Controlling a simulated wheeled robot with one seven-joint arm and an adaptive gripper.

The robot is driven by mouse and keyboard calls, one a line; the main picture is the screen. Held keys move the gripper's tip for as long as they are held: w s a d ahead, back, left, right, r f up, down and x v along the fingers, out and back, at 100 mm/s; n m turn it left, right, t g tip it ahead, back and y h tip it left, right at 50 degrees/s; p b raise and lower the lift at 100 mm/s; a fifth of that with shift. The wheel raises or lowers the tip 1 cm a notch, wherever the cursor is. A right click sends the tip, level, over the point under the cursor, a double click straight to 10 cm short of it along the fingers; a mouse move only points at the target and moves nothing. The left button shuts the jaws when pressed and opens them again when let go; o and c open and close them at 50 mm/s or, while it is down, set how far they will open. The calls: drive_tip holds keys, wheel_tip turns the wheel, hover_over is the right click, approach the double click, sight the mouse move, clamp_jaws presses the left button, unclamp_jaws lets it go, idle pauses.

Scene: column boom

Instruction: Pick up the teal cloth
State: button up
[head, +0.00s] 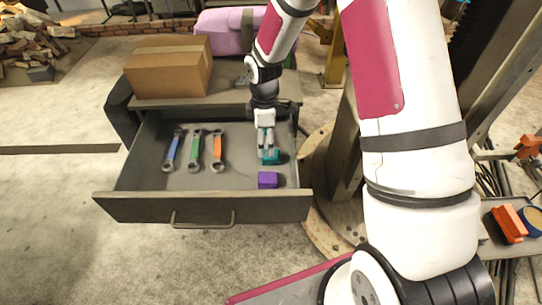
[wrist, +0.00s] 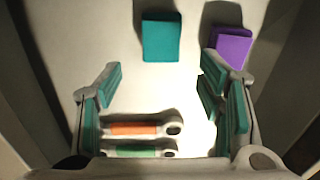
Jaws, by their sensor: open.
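The teal cloth (head: 272,158) looks like a small folded block on the floor of the open drawer (head: 240,178), near its right side. In the wrist view the teal cloth (wrist: 160,40) lies whole and flat, ahead of the fingertips and roughly centred between them. My gripper (head: 265,150) points down into the drawer above the cloth and partly covers it in the head view. In the wrist view my gripper (wrist: 158,72) is open, its teal-padded fingers wide apart with nothing between the tips.
A purple block (head: 268,180) lies close to the cloth, nearer the drawer front. Blue (head: 173,150), green (head: 195,152) and orange (head: 217,152) wrenches lie to the left. The drawer walls surround all these. A cardboard box (head: 168,68) sits on top of the cabinet behind.

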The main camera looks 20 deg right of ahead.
drive_tip(key=shift+f+p, duration=0.45)
drive_tip(key=shift+f, duration=2.85)
drive_tip(key=shift+c, duration=0.3)
drive_tip(key=c, duration=1.2)
